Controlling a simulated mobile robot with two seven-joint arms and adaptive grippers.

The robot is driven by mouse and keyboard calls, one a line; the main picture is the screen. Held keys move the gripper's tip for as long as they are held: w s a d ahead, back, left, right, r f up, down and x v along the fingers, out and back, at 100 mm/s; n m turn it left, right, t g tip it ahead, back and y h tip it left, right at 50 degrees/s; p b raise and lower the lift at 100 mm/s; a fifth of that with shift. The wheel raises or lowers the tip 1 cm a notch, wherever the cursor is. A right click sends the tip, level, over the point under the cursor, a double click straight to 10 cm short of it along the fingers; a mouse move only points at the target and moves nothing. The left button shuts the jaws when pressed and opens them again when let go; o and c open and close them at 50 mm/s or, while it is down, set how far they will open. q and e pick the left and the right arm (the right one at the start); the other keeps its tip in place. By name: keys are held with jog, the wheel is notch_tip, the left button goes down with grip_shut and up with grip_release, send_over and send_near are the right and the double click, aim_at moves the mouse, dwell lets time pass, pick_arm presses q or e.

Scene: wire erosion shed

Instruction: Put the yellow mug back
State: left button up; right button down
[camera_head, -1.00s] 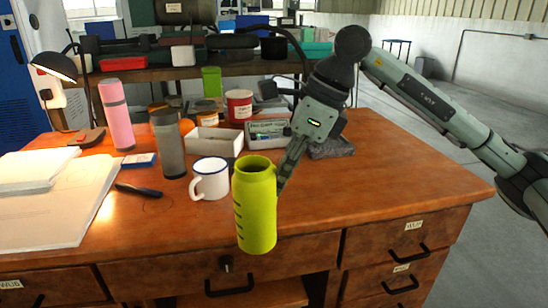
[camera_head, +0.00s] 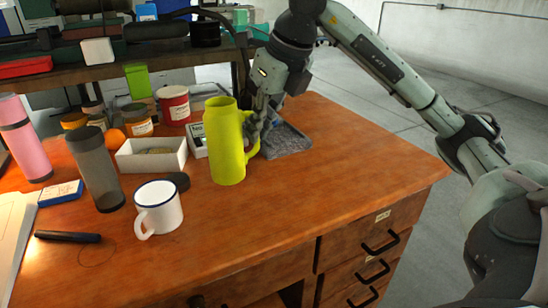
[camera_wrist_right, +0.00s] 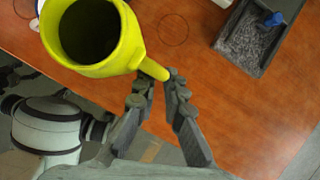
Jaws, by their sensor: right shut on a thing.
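The yellow mug (camera_head: 225,145) is tall, yellow-green and upright, with its handle on the right side. In the head view it is over the back middle of the wooden desk; I cannot tell whether its base touches the top. My right gripper (camera_head: 259,137) is shut on the handle. In the right wrist view the mug (camera_wrist_right: 127,52) shows its dark, open inside, and the fingers of the gripper (camera_wrist_right: 158,82) close on the handle's outer end. My left gripper is not in view.
A white mug with a blue rim (camera_head: 160,208) stands in front. A white open box (camera_head: 150,168) is left of the yellow mug, and a grey tray (camera_head: 303,139) lies right of it. A thin circle (camera_wrist_right: 172,29) marks the desk. The desk's front right is clear.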

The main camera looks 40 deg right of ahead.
pick_arm(q)
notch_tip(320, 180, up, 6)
jog(key=b, duration=0.2)
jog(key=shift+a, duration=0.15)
pick_arm(e)
jog(key=d+f, duration=0.1)
jog(key=f, duration=0.1)
jog(key=d+f, duration=0.4)
jog(key=f, duration=0.1)
jog(key=shift+w, duration=0.15)
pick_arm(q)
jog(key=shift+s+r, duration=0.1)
pick_arm(e)
jog(key=c, duration=1.7)
grip_release()
jog(key=shift+o, duration=0.4)
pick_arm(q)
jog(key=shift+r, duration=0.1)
